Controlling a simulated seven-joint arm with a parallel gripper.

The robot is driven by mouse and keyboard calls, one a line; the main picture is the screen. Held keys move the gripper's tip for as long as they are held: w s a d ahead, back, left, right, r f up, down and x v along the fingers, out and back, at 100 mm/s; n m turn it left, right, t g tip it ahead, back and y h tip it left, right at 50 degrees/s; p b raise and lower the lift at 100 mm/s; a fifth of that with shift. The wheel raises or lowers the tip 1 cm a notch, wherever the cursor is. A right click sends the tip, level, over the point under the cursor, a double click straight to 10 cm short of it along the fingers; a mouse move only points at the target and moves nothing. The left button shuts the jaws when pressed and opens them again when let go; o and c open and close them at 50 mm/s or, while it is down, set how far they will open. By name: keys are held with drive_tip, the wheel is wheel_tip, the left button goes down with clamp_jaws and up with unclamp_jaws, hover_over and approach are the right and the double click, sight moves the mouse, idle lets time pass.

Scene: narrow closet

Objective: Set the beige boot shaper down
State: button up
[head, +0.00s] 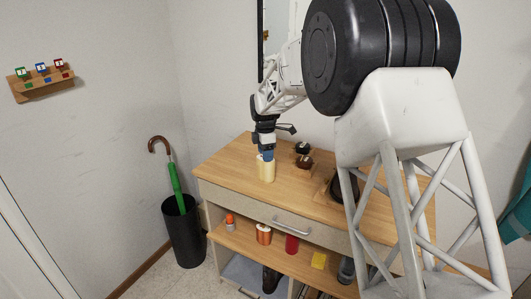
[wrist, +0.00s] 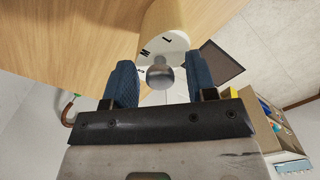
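The beige boot shaper (head: 267,172) is a pale cylinder that appears to stand upright on the wooden cabinet top (head: 228,165), near its front edge. In the wrist view its round end face (wrist: 165,45) carries the letters M and L, and a grey knob (wrist: 160,75) sticks out of it. My gripper (head: 265,152) is directly above the shaper, pointing down. In the wrist view its two blue fingers (wrist: 162,84) stand on either side of the knob, with a visible gap on each side. The shaper's underside is hidden.
A black bin (head: 184,238) with a green umbrella (head: 176,183) is left of the cabinet. The lower shelf holds an orange can (head: 263,234) and other items. The left cabinet top is clear.

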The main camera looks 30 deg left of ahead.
drive_tip(key=shift+r, duration=0.1)
wheel_tip(320, 180, up, 12)
idle(0.9)
drive_tip(key=shift+r, duration=0.1)
idle(0.7)
